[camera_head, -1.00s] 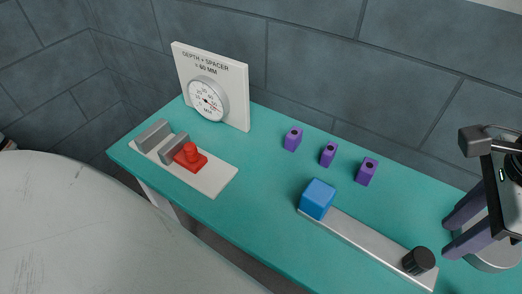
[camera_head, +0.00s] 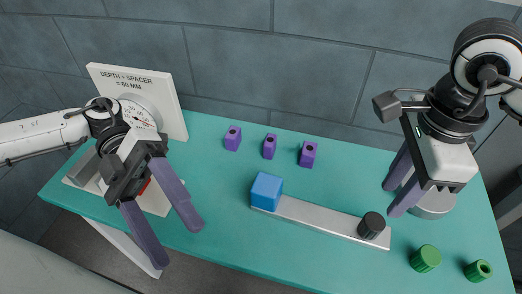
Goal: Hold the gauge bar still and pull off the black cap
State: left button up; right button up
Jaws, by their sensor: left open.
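The gauge bar (camera_head: 318,217) is a flat grey strip lying on the teal table. A blue block (camera_head: 267,191) sits at its left end. The black cap (camera_head: 371,226) stands at its right end. My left gripper (camera_head: 174,244) is open and empty, left of the bar and apart from it, over the table's front edge. My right gripper (camera_head: 396,198) is above and to the right of the black cap, with its purple fingers pointing down and left. The fingers look apart with nothing seen between them, and do not touch the cap.
Several purple spacers (camera_head: 269,146) stand at the back. A white board with a dial (camera_head: 165,100) stands at the left, partly behind my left arm, over a white base (camera_head: 154,203). Green pieces (camera_head: 426,258) lie at the front right. A grey round object (camera_head: 436,203) is behind my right gripper.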

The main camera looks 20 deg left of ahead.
pick_arm(q)
notch_tip(320, 180, up, 4)
jog(key=g+y, duration=0.2)
jog(key=y, duration=0.2)
jog(key=m+t+y, duration=0.9)
jog(key=m, duration=2.6)
send_over(266, 185)
jog(key=s, duration=0.2)
jog(key=f, duration=0.3)
jog(key=shift+w+a+f, duration=0.15)
jog(key=shift+a+f, duration=0.2)
jog(key=shift+f, duration=0.05)
jog(key=m, duration=0.1)
jog(key=w+m+t, duration=0.1)
jog(key=m, duration=0.1)
jog(key=shift+w+d, duration=0.2)
jog(key=shift+d, duration=0.15)
jog(key=shift+f+m, duration=0.3)
jog(key=shift+f, duration=0.15)
notch_tip(266, 185, down, 9)
jog(key=shift+w+f, duration=0.1)
jog(key=shift+f, duration=0.05)
